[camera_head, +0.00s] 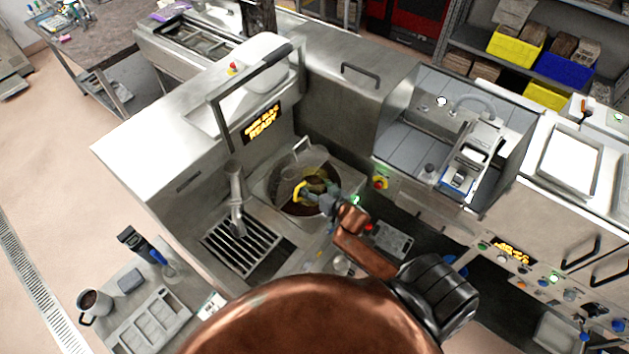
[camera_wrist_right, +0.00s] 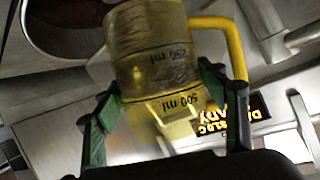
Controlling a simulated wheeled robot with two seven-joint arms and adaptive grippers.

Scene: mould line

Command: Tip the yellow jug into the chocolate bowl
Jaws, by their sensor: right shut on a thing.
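The yellow jug (camera_wrist_right: 155,62) is translucent, with a yellow handle and 250 ml and 500 ml marks. It is clasped between the green-sided fingers of my right gripper (camera_wrist_right: 168,118). In the head view the jug's yellow handle (camera_head: 300,193) shows over the chocolate bowl, and my right gripper (camera_head: 325,198) is just right of it. The chocolate bowl (camera_head: 280,181) is a round steel bowl with dark brown contents, set in the steel counter. Part of its dark inside (camera_wrist_right: 65,22) shows at the top left of the wrist view. I cannot tell the jug's exact tilt. My left gripper is out of view.
A metal spout (camera_head: 237,195) stands left of the bowl over a drain grate (camera_head: 240,243). A lit display (camera_head: 262,122) is on the steel cabinet behind. A sink (camera_head: 415,135) lies to the right. A mug (camera_head: 92,302) and a mould tray (camera_head: 150,322) are at the front left.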

